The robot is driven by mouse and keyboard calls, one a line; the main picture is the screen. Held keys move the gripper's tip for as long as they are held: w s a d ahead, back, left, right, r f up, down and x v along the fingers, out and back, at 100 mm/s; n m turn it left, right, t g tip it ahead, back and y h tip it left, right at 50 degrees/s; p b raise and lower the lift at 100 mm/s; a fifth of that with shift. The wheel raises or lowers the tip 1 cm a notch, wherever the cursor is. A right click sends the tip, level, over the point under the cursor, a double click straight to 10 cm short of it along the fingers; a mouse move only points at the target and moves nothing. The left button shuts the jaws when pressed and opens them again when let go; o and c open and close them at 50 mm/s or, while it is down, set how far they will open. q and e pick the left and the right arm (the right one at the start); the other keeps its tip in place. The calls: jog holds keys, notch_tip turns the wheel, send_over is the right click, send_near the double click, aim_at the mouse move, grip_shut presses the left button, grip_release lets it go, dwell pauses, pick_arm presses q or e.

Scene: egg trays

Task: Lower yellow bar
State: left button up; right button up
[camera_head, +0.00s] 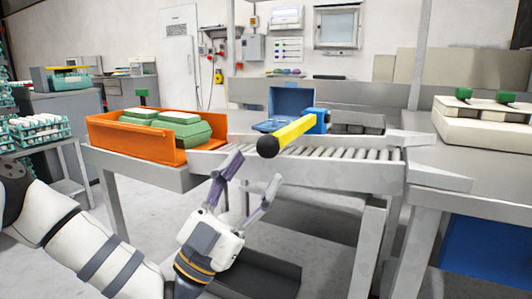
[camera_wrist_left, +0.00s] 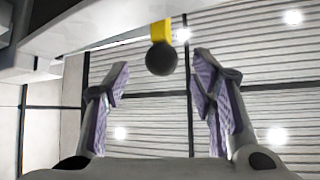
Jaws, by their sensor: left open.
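The yellow bar (camera_head: 293,133) with a black round end sticks out from a blue machine (camera_head: 280,109) over the roller conveyor, toward me. My left gripper (camera_head: 250,180) is open and empty, below the bar and in front of the conveyor edge. In the left wrist view the bar's black knob (camera_wrist_left: 161,59) and a short piece of yellow show beyond and between the spread fingers (camera_wrist_left: 160,95), apart from them. My right gripper is in neither view.
The roller conveyor (camera_head: 350,153) runs behind the gripper. An orange bin (camera_head: 137,147) with green egg cartons (camera_head: 170,127) stands at its left end. A white box (camera_head: 485,125) stands on the right table. Open floor lies below.

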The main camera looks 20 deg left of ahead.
pick_arm(q)
jog(key=v, duration=0.6)
jog(key=shift+s+f, duration=0.25)
jog(key=shift+f, duration=0.05)
jog(key=shift+a, duration=0.1)
